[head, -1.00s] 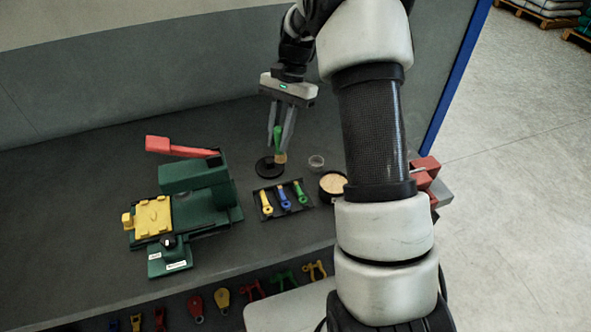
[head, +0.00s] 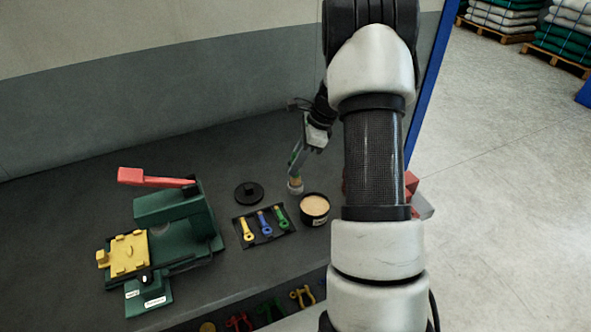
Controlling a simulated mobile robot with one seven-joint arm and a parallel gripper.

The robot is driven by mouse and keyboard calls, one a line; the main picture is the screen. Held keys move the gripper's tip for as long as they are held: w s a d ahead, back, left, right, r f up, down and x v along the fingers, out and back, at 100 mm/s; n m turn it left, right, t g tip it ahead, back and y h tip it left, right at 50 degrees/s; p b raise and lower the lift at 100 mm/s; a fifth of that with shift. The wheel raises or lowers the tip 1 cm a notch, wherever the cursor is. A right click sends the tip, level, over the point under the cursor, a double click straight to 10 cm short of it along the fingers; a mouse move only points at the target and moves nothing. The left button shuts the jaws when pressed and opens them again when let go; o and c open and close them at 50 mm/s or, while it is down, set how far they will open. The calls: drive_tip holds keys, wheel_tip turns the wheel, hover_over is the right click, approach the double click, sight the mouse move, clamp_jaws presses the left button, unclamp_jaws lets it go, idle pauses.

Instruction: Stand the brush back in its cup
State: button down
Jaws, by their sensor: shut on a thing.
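My gripper (head: 296,160) is shut on the brush (head: 296,178), at the back of the bench beside the arm. The brush's tan end points down and its green handle is mostly hidden between the fingers. The small clear cup (head: 295,189) is directly under the brush. The brush's lower end overlaps the cup's mouth in the picture; I cannot tell whether it is inside or just above.
A black round lid (head: 249,193) lies left of the cup. A black tub of tan material (head: 315,210) stands just right. In front is a tray (head: 283,238) of yellow, blue and green tools. A green press with a red lever (head: 160,179) stands left.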

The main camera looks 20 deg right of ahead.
drive_tip(key=shift+f, duration=1.3)
drive_tip(key=shift+f, duration=0.2)
drive_tip(key=c, duration=1.6)
unclamp_jaws()
